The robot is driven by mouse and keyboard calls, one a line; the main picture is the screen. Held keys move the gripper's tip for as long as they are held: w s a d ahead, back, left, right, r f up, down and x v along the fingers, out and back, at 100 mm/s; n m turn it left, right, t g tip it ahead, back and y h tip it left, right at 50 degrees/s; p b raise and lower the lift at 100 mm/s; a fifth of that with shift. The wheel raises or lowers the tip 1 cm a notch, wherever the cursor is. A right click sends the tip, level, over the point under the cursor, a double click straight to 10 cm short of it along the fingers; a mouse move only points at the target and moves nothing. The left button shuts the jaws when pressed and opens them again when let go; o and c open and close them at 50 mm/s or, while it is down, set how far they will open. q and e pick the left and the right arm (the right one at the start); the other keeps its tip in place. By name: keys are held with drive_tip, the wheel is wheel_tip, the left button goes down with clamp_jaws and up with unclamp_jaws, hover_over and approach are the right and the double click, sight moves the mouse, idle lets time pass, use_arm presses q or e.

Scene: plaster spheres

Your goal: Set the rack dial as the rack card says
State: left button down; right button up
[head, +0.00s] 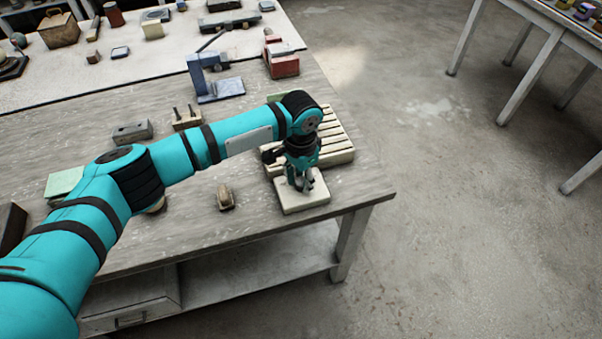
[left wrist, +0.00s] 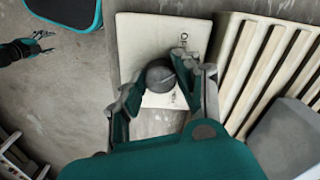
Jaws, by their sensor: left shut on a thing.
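The dial (left wrist: 160,76) is a dark grey round knob on a cream plate (left wrist: 150,30), seen in the left wrist view. Small dark marks show on the plate; I cannot read them. In the head view the plate (head: 304,206) lies near the table's front right corner, and my gripper hides the dial. My left gripper (head: 304,186) points down over the plate, its fingers shut on the dial from both sides. The cream slatted rack (head: 337,140) stands just behind the plate. I cannot make out a readable rack card. My right gripper (left wrist: 42,43) shows small in the left wrist view, fingers apart, over the floor.
A small wooden block (head: 226,197) stands left of the plate. A blue stand (head: 215,82) and a red box (head: 281,60) are farther back. A pale green card or pad (head: 64,182) lies at left, partly behind my arm. Open floor lies to the right.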

sight(301, 180)
use_arm(q)
drive_tip(key=m+p, duration=0.1)
drive_tip(key=m, duration=0.3)
drive_tip(key=shift+r+m+p, duration=0.1)
drive_tip(key=shift+m+p, duration=0.2)
drive_tip(key=shift+p, duration=0.05)
drive_tip(key=m+p, duration=0.1)
drive_tip(key=m, duration=0.3)
drive_tip(key=shift+w+m, duration=0.15)
drive_tip(key=shift+m, duration=0.15)
drive_tip(key=m, duration=0.4)
drive_tip(key=shift+m, duration=0.3)
drive_tip(key=m, duration=0.5)
drive_tip(key=shift+w, duration=0.1)
drive_tip(key=shift+m, duration=0.3)
drive_tip(key=c, duration=0.9)
unclamp_jaws()
drive_tip(key=shift+c, duration=0.2)
drive_tip(key=shift+r, duration=0.15)
wheel_tip(301, 180, up, 12)
drive_tip(key=shift+f, duration=0.2)
